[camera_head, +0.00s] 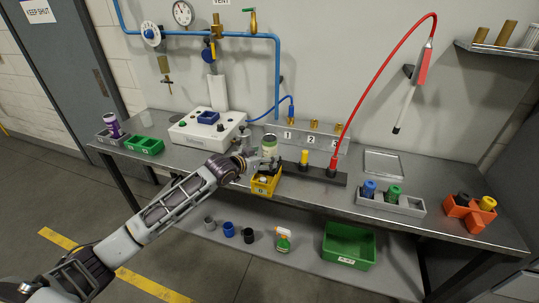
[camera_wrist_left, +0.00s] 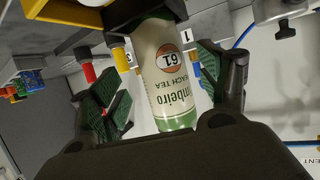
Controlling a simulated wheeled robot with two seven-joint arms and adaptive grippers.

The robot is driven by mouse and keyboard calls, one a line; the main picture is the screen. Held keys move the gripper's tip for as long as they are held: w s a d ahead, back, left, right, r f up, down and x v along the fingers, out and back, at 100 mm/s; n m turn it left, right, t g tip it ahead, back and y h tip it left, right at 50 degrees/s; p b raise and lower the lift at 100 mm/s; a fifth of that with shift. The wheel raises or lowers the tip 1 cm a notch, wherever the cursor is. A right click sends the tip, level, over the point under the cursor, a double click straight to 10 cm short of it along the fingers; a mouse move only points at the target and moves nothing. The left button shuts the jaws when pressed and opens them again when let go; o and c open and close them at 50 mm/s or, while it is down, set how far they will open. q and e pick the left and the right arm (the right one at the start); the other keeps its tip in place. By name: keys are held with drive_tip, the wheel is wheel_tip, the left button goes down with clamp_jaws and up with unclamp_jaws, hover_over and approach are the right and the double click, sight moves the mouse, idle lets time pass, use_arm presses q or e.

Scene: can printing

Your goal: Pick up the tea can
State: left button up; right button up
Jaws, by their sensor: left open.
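The tea can (camera_head: 270,147), pale with a green end and a round orange-brown mark, stands at the middle of the bench by the yellow bin (camera_head: 265,186). Whether it stands in the bin or behind it I cannot tell. The fingers are open, with a visible gap on the left side. In the head view my left gripper (camera_head: 256,163) is beside the can and partly covers its lower part. My right gripper is not in view.
A black strip with a yellow-topped post (camera_head: 304,158) and a red hose fitting (camera_head: 333,167) lies just right of the can. A white control box (camera_head: 200,128) is behind left. Green bin (camera_head: 145,146), grey bin (camera_head: 390,203) and orange bin (camera_head: 470,212) stand farther off.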

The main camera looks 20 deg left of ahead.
sight(269, 138)
use_arm(q)
drive_tip(key=shift+p+x, duration=0.3)
drive_tip(key=shift+x, duration=1.8)
drive_tip(key=shift+a, duration=0.1)
drive_tip(key=c, duration=0.8)
drive_tip(key=shift+c, duration=0.2)
drive_tip(key=shift+r+b, duration=0.5)
drive_tip(key=shift+r, duration=4.55)
